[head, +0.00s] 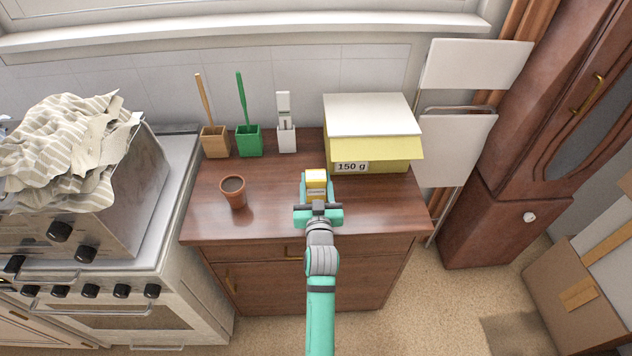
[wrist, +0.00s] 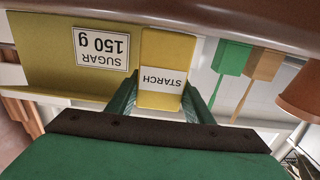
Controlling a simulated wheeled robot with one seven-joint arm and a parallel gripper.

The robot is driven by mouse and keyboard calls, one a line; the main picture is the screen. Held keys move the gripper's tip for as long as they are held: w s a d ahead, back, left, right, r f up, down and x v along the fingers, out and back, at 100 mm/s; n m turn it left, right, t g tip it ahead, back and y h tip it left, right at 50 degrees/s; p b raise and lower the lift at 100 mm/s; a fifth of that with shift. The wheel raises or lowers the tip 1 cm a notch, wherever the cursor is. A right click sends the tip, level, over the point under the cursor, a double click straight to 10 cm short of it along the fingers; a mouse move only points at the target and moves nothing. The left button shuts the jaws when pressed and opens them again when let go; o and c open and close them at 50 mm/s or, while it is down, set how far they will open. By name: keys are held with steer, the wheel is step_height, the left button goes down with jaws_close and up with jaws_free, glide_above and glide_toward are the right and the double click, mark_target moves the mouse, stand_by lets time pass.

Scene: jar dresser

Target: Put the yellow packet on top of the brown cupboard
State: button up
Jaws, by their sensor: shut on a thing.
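The yellow packet (head: 316,180), labelled STARCH, is between the two fingers of my gripper (head: 317,192), which is shut on it. In the wrist view the packet (wrist: 161,95) appears upside down, with a green finger along each side. It is over the top of the low brown cupboard (head: 270,200), in front of the yellow box. I cannot tell whether its underside touches the wood. A tall brown cupboard (head: 480,230) with doors stands at the right.
A yellow box (head: 385,160) with a white lid and a 150 g label stands behind the packet. A terracotta pot (head: 234,193) is to the left. Brown (head: 215,142), green (head: 249,142) and white (head: 287,140) holders stand at the back. The cupboard top's front right is clear. A stove (head: 130,260) adjoins at left.

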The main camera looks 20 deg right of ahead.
steer(key=shift+f, duration=0.15)
steer(key=o, duration=1.2)
steer(key=shift+a, duration=0.1)
